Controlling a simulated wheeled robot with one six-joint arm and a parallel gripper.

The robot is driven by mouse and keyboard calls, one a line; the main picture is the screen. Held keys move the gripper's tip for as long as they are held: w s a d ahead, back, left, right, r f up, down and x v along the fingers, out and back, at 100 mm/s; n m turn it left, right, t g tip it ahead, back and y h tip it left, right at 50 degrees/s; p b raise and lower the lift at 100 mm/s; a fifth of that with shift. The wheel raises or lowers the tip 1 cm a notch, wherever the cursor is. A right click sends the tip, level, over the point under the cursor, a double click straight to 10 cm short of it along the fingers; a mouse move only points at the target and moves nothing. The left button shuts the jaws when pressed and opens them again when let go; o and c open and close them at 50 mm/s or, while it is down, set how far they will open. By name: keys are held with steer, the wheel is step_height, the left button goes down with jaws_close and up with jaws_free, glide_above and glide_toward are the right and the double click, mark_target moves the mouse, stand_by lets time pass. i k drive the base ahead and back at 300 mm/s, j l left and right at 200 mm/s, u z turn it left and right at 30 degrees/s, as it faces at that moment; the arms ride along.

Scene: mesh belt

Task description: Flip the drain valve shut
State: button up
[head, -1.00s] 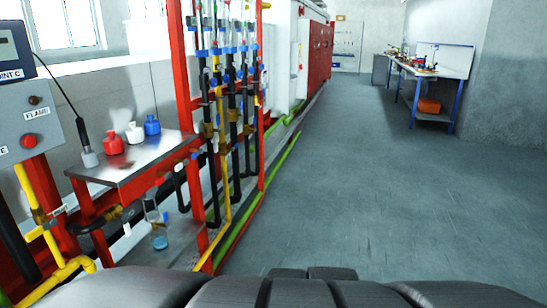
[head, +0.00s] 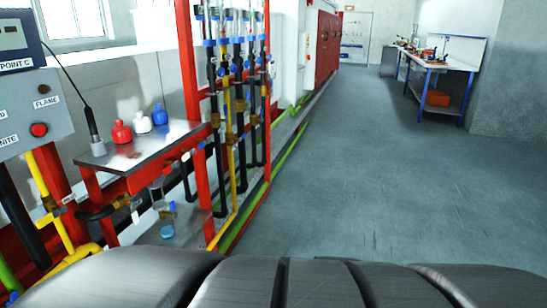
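I cannot pick out the drain valve for certain. Brass fittings sit on a dark pipe (head: 95,212) under the left end of the red-framed metal table (head: 140,153), with a small white tag beside them. More brass fittings show on the upright black and yellow pipes (head: 228,130) right of the table. Whether any handle there is open or shut is too small to tell. My gripper is not in view; only dark grey rounded parts, apparently my own body, fill the bottom edge.
A control panel (head: 35,115) stands at the far left. Red (head: 121,132), white (head: 143,125) and blue (head: 159,115) flasks stand on the table. A clear vessel with blue liquid (head: 167,231) is below. Open floor (head: 370,180) lies right; a workbench (head: 440,65) stands at the back right.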

mark_target(172, 203)
steer(key=i+j+z, duration=0.1)
steer(key=j, duration=0.3)
steer(key=i+j+z, duration=0.1)
steer(key=j, duration=0.25)
steer(key=i+j+z, duration=0.1)
steer(key=j, duration=0.35)
steer(key=i+l, duration=0.05)
steer(key=i, duration=0.05)
